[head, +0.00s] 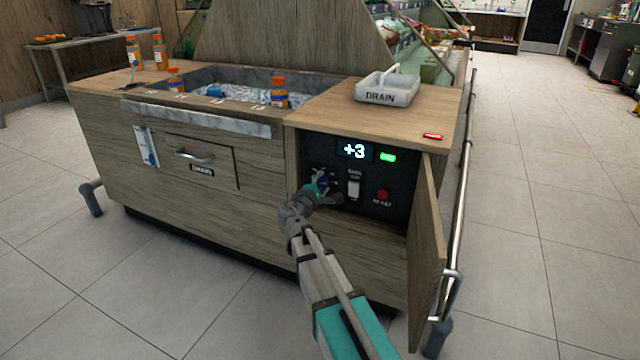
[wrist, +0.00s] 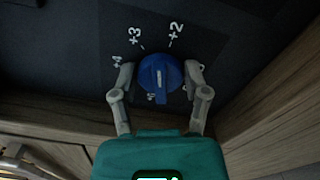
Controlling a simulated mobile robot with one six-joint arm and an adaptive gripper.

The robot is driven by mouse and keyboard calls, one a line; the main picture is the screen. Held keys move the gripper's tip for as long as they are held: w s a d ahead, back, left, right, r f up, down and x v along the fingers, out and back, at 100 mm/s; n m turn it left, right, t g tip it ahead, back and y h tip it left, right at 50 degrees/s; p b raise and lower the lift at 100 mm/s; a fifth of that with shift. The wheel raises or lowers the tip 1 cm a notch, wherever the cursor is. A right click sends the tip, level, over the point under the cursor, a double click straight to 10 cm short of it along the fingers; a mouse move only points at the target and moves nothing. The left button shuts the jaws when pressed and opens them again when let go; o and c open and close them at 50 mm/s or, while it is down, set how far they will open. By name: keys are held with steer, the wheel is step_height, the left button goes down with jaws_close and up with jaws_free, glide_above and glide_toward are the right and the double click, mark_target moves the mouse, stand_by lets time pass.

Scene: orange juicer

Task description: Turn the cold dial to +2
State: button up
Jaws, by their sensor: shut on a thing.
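The cold dial is a round blue knob (wrist: 160,80) with a raised grip and a pale line, on the dark panel (head: 372,200) in the cabinet's open compartment. Labels +4, +3 and +2 show around it in the wrist view, and other marks are partly covered. My gripper (wrist: 159,73) is shut on the dial, one finger on each side. In the head view my gripper (head: 322,186) reaches into the left of the compartment and mostly hides the dial.
A white switch (head: 354,189), a red button (head: 383,195) and a green light (head: 388,157) are right of my gripper. The open wooden door (head: 427,250) stands on the right. A drain tray (head: 387,89) and a red item (head: 432,136) lie on the counter above.

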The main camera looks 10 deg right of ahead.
steer(key=m, duration=0.3)
steer(key=shift+w+d+m, duration=0.1)
steer(key=shift+m, duration=0.2)
stand_by(0.4)
steer(key=o, duration=1.2)
steer(key=shift+c, duration=0.2)
steer(key=v, duration=1.2)
